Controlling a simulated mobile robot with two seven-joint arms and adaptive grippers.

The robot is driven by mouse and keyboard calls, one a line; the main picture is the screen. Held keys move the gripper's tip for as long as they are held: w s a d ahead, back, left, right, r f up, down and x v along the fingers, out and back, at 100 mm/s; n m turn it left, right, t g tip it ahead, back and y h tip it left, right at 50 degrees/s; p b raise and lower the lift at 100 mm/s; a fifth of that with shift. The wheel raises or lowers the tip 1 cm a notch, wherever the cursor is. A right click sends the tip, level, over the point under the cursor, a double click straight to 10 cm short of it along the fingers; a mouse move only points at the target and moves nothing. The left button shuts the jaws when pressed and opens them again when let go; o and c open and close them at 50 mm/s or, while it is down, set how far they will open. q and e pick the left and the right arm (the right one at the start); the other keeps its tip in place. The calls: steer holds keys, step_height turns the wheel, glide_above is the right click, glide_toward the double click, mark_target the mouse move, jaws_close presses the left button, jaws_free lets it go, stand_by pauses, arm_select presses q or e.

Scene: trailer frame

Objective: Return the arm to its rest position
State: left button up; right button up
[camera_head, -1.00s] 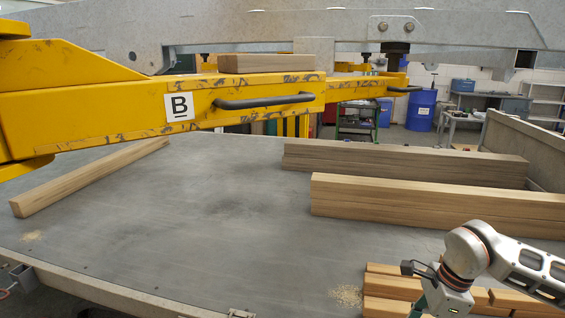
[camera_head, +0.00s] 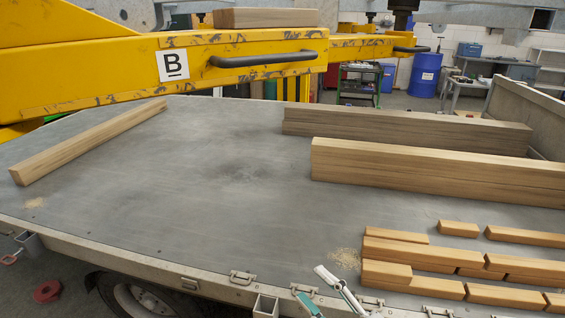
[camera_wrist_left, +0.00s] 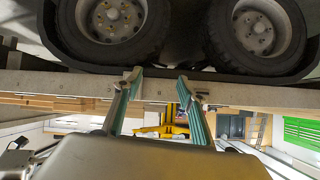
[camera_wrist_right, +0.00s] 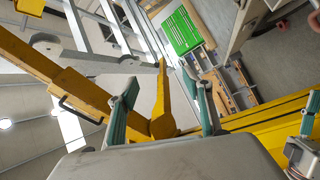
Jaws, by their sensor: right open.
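My right gripper (camera_head: 312,287) shows at the bottom of the head view, with only its pale and teal fingers in sight. They are in front of the near edge of the trailer bed (camera_head: 200,200) in the picture. In the right wrist view the fingers (camera_wrist_right: 167,92) are spread, with nothing between them. My left gripper is out of the head view. In the left wrist view its teal fingers (camera_wrist_left: 158,80) are apart and empty, below the trailer's wheels (camera_wrist_left: 115,15) in the picture.
Several short wooden blocks (camera_head: 400,250) lie at the bed's near right. Long beams (camera_head: 430,170) lie behind them, and one beam (camera_head: 90,142) lies at the left. A yellow beam marked B (camera_head: 260,60) spans above the bed. The bed's middle is clear.

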steer(key=s+d+f+m+g+h, duration=0.1)
steer(key=s+d+f+m+h, duration=0.2)
steer(key=f, duration=0.5)
steer(key=s+d+f+m+g+h, duration=0.1)
steer(key=s+d+f+m+h, duration=0.3)
steer(key=f+m, duration=0.4)
steer(key=s+d+f+m+g+h, duration=0.2)
steer(key=s+d+f+m, duration=0.3)
steer(key=f, duration=0.4)
steer(key=shift+s+d+m+h, duration=0.4)
steer(key=shift+s+h, duration=0.2)
steer(key=shift+h, duration=0.2)
